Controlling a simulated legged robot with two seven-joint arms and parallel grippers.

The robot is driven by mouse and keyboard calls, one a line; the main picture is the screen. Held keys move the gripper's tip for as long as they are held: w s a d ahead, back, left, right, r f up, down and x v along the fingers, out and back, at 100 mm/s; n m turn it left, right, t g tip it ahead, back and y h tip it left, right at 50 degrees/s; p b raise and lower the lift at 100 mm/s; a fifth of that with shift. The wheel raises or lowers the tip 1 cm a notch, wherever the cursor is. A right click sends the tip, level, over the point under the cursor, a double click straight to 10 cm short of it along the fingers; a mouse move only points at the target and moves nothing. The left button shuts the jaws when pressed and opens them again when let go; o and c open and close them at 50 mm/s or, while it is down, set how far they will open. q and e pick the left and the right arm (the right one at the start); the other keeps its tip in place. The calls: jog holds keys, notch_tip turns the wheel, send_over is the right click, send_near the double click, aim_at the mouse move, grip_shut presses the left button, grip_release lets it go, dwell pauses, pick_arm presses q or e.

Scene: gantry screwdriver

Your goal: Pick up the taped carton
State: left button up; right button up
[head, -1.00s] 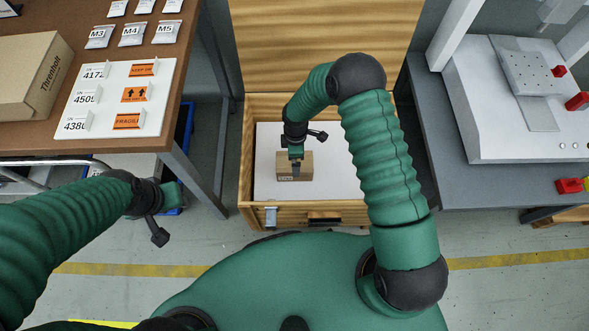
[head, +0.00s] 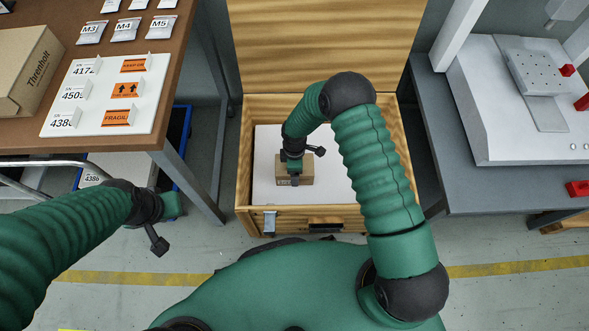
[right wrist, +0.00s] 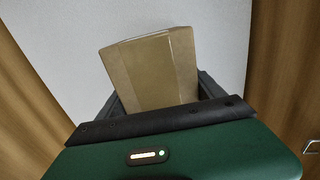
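The taped carton (head: 305,171) is a small brown box on the white floor inside the wooden chest (head: 246,165). In the right wrist view the carton (right wrist: 150,70) shows a paler tape strip along its top. My right gripper (head: 295,181) is down over the carton in the head view, covering part of it. In the right wrist view my right gripper's fingers (right wrist: 162,98) stand apart on either side of the carton; firm contact is not evident. My left gripper (head: 171,206) is at the left, away from the chest; its fingers are not clear.
A brown table (head: 190,45) at left holds a larger box (head: 30,75) and a label board (head: 105,95). A grey bench (head: 480,190) stands at right.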

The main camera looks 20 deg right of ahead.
jog(key=c, duration=1.1)
